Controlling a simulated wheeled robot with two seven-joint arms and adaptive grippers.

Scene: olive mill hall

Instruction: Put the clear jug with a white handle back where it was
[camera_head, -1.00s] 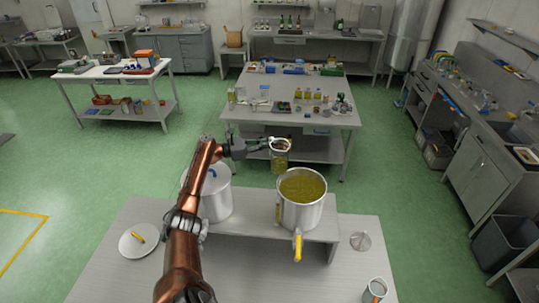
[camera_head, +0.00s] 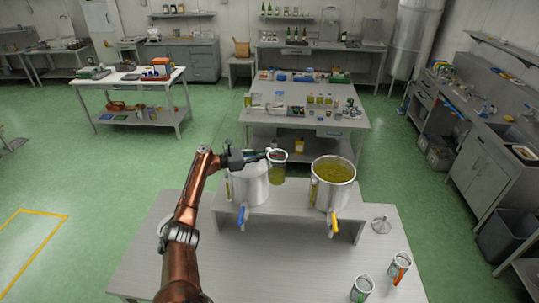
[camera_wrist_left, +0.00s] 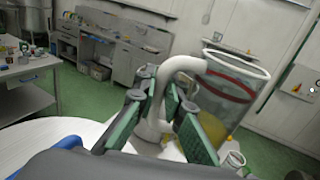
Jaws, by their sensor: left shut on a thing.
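The clear jug (camera_head: 278,172) holds yellow-green liquid in its lower part and is raised, tilted in the wrist view. It also shows in the left wrist view (camera_wrist_left: 234,82), with a red band near its rim. Its white handle (camera_wrist_left: 175,70) lies between the fingers of my left gripper (camera_head: 262,155), which is shut on it. In the head view the jug appears between the two steel pots, close to the left one. My right gripper is not in view.
The left pot (camera_head: 249,188) has a blue tap and its top is partly hidden by my gripper. The right pot (camera_head: 331,191) holds yellow-green liquid. A cluttered table (camera_head: 350,122) stands behind.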

